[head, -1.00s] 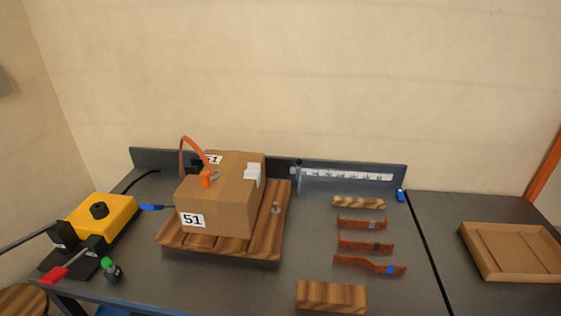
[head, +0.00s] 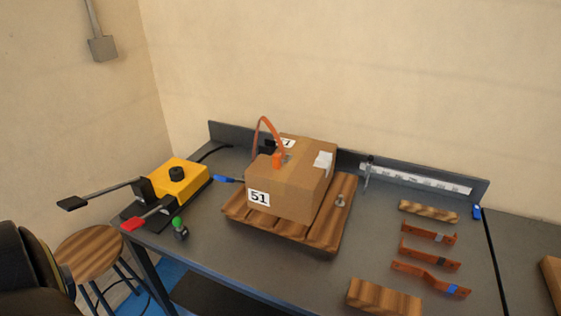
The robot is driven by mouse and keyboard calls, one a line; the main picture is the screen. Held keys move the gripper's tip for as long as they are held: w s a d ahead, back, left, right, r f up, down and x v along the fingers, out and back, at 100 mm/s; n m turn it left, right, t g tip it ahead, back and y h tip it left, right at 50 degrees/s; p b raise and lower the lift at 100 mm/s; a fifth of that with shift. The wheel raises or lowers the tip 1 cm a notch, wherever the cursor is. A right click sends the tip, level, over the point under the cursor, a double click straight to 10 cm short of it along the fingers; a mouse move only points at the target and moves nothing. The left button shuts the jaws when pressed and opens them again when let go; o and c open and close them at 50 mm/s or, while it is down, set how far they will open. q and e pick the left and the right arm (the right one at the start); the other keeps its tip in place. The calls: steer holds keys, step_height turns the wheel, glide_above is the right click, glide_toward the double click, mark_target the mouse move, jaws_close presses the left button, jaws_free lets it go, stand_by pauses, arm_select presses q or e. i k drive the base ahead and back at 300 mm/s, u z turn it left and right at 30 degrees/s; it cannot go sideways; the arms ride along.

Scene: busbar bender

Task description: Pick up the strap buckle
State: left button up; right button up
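An orange strap (head: 262,128) arches up over a brown cardboard box (head: 296,197) labelled 51. At its lower end on top of the box is a small orange piece (head: 277,161) with a grey metal part (head: 287,159) beside it, which looks like the strap buckle. The buckle is too small to make out in detail. The box sits on a slatted wooden pallet (head: 328,236) on the grey bench. Neither of my grippers shows in the head view.
A yellow bender (head: 182,184) with red-tipped and black-tipped levers stands left of the box. A green-topped item (head: 180,228) stands near the front edge. Copper bars (head: 430,254) and wooden blocks (head: 384,297) lie at right. A wooden stool (head: 91,252) stands at left.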

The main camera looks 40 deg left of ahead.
mark_target(277, 160)
steer(key=k, duration=1.25)
steer(key=u, duration=0.9)
steer(key=i, duration=0.95)
steer(key=z, duration=0.2)
